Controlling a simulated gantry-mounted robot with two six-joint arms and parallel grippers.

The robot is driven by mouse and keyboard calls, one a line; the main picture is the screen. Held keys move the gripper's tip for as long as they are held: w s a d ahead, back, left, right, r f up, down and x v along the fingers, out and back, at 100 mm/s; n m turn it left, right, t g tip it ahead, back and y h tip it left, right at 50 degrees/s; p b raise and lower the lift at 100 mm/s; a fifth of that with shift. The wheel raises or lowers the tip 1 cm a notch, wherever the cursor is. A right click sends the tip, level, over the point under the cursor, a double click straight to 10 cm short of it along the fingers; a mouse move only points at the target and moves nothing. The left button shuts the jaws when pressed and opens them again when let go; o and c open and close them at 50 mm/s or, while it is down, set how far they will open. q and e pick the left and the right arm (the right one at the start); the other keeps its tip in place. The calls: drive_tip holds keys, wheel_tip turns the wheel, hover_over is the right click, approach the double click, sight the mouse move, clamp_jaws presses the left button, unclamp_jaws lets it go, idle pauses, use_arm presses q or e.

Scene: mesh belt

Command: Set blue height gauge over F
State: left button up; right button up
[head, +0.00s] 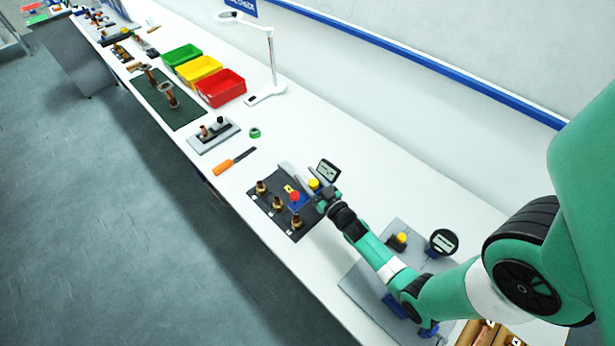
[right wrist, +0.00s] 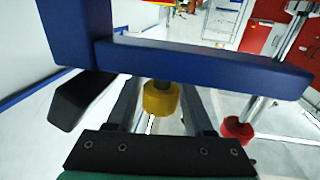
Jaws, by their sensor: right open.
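The blue height gauge (head: 328,171) stands at the back right of a black mat (head: 272,179), its dark display facing up. Its blue frame (right wrist: 200,62) crosses the right wrist view, with a yellow knob (right wrist: 160,98) and a red knob (right wrist: 237,130). In the head view the yellow knob (head: 314,184) and red knob (head: 295,197) are beside my right gripper (head: 325,198). My right gripper is open, its fingers either side of the yellow knob; contact is unclear. Copper-coloured fittings (head: 277,204) stand on the mat. Their labels are too small to read, so F cannot be picked out. My left gripper is out of view.
A round-dial gauge (head: 443,241) and another yellow knob (head: 401,238) stand on a grey plate (head: 359,283) near my right arm. An orange-handled tool (head: 224,167), a green ring (head: 254,133), coloured bins (head: 220,88) and a lamp (head: 271,65) lie farther along the white bench.

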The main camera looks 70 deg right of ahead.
drive_tip(key=p+v, duration=0.1)
drive_tip(key=v, duration=1)
drive_tip(key=shift+s+a, duration=0.2)
